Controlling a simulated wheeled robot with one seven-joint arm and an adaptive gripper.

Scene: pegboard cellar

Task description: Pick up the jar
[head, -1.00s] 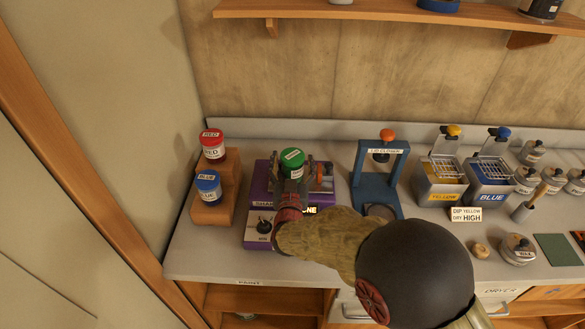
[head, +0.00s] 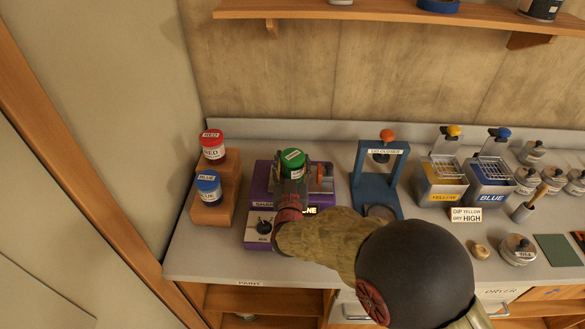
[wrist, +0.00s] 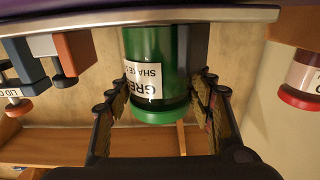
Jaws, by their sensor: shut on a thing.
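The green jar (head: 292,161), with a white label, stands in the purple shaker (head: 258,192) at the left of the counter. In the wrist view the jar (wrist: 157,65) appears upside down, its green lid toward the bottom of the picture. My gripper (head: 291,177) is shut on the jar. In the wrist view my gripper (wrist: 162,92) has one finger along each side of it. I cannot tell whether the jar's base is clear of the shaker.
A red jar (head: 212,147) and a blue jar (head: 208,188) stand on a stepped wooden block (head: 228,193) to the left. A blue lid closer (head: 361,180) stands to the right, with yellow (head: 443,181) and blue (head: 489,184) dip tanks beyond it. A shelf (head: 400,14) runs above.

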